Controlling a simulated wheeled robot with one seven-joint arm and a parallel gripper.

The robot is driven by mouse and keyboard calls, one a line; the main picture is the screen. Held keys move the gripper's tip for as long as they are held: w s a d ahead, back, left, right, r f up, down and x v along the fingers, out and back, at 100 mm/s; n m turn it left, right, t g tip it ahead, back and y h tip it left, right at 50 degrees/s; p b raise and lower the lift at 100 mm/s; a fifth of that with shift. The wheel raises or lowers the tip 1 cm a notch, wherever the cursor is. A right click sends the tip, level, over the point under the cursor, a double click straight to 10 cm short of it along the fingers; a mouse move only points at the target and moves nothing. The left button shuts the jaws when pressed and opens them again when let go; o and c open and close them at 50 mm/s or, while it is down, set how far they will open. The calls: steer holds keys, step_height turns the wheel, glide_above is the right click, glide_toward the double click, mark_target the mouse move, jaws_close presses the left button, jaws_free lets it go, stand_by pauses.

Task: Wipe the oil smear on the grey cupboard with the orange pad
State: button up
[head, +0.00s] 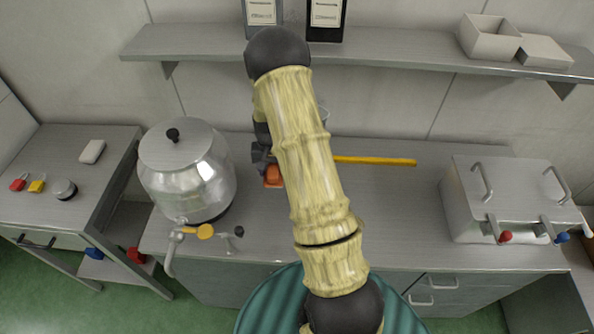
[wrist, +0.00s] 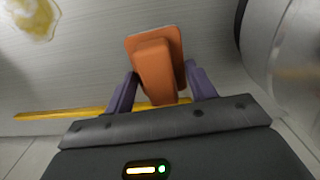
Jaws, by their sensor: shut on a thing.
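The orange pad (wrist: 155,62) is between the two purple fingers of my gripper (wrist: 161,80), which is shut on its raised grip. In the head view, the pad (head: 273,176) shows just left of my arm, over the worktop of the grey cupboard (head: 395,205). I cannot tell whether the pad touches the worktop. The oil smear (wrist: 33,17) is a yellowish-brown patch on the grey surface at the top left of the wrist view, apart from the pad. In the head view the smear is hidden, apparently behind my arm.
A large steel tank (head: 187,178) with a tap stands close left of the pad. A yellow rod (head: 375,161) lies along the back of the worktop. A lidded steel box (head: 510,195) stands at right. A shelf (head: 400,50) runs above. The worktop's right-middle is clear.

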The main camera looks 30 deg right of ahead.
steer(key=s+a+f+n, duration=0.1)
steer(key=a+f+n, duration=0.1)
steer(key=a, duration=0.1)
steer(key=s+a+f+n, duration=0.1)
steer(key=s+a+f, duration=0.1)
steer(key=a+f, duration=0.1)
steer(key=s+a+f+n+b, duration=0.1)
steer(key=a+f+n, duration=0.1)
steer(key=a, duration=0.2)
steer(key=shift+s+a+f+n, duration=0.15)
steer(key=shift+a+f+n, duration=0.15)
steer(key=shift+a, duration=0.1)
steer(key=shift+d, duration=0.15)
